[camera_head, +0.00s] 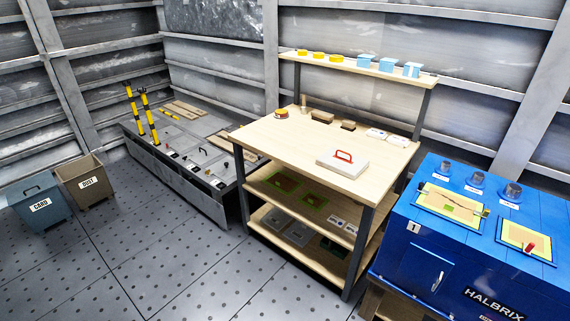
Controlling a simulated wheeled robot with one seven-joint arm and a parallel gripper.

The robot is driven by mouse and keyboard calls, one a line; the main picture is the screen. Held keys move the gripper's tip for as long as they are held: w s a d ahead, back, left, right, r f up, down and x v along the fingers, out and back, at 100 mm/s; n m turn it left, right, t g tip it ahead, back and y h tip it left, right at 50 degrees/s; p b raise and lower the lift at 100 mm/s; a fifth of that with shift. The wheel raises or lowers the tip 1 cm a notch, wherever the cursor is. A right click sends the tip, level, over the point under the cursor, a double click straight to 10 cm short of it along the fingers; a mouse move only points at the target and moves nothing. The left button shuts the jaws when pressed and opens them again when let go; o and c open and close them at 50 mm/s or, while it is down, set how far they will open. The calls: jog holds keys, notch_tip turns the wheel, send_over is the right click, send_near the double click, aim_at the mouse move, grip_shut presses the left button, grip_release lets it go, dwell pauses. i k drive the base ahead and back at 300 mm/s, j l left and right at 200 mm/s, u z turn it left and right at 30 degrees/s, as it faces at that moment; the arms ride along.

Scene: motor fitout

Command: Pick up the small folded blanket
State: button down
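I cannot make out a small folded blanket for certain in the head view. The wooden workbench (287,149) in the middle carries a flat pale case with a red handle (343,163), small brown blocks (320,124), a red and yellow round item (281,113) and white cards (377,133). None of these clearly looks like a blanket. Its lower shelves hold flat green-edged pieces (314,200) and grey pieces (298,234), too small to identify. My gripper is not in view.
A blue HALBRIX machine (415,258) stands at the right. A low grey platform (177,181) with yellow-black posts (144,115) is left of the bench. Two bins, blue (56,214) and brown (104,193), stand far left. The front-left floor (130,260) is clear.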

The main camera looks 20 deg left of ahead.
aim_at(350, 166)
jog(key=u, duration=0.45)
jog(key=z, duration=0.35)
jog(key=i+j+z, duration=0.7)
jog(key=j, duration=0.15)
jog(key=i+j, duration=0.2)
jog(key=j, duration=0.15)
jog(key=i+j, duration=0.2)
jog(key=j, duration=0.15)
jog(key=i+j+z, duration=0.1)
jog(key=j, duration=0.25)
jog(key=i+j, duration=0.25)
jog(key=j, duration=0.15)
